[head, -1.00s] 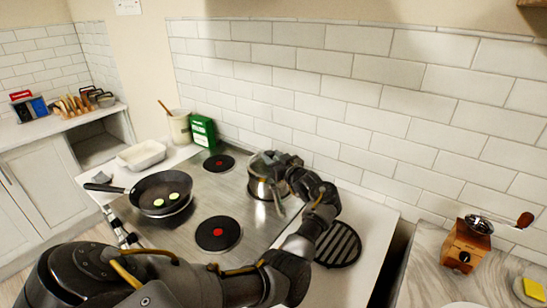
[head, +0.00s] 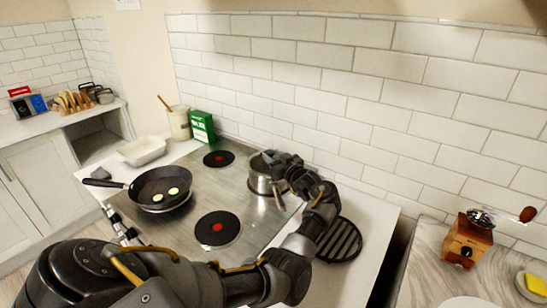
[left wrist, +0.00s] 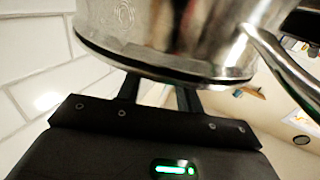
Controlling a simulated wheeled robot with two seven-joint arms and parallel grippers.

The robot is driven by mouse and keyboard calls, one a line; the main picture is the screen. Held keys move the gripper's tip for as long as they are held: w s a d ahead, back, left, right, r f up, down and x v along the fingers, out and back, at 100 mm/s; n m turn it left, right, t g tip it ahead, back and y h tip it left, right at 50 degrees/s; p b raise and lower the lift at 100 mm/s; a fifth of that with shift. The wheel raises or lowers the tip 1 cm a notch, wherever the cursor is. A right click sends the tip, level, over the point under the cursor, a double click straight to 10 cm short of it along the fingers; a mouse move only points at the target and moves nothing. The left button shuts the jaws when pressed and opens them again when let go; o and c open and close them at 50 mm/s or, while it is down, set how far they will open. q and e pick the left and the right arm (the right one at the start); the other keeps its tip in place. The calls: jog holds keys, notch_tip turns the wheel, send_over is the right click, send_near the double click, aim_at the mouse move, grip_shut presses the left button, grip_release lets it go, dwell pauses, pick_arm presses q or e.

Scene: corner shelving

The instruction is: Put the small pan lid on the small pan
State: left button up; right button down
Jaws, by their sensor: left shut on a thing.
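The small pan (head: 262,181) is a shiny steel pan with a long metal handle. It stands upright on the back right part of the hob, and its side fills the top of the left wrist view (left wrist: 190,30). My left gripper (head: 277,162) is at the pan's top, with its fingers (left wrist: 158,92) reaching past the rim. It is shut on the small pan lid, which is mostly hidden by the gripper and rim. The lid appears at the pan's mouth; I cannot tell whether it is fully seated. My right gripper is out of view.
A black frying pan (head: 150,190) with green slices stands on the left of the hob (head: 190,236). A white dish (head: 142,150), a green box (head: 202,127) and a utensil pot (head: 180,125) stand behind it. A black ribbed trivet (head: 342,241) lies to the right.

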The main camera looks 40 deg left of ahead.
pick_arm(q)
jog(key=o, duration=1.2)
jog(key=shift+d, duration=0.1)
jog(key=shift+s+d+f, duration=0.1)
jog(key=shift+d, duration=0.35)
jog(key=shift+b+v, duration=1.4)
jog(key=shift+v, duration=3.55)
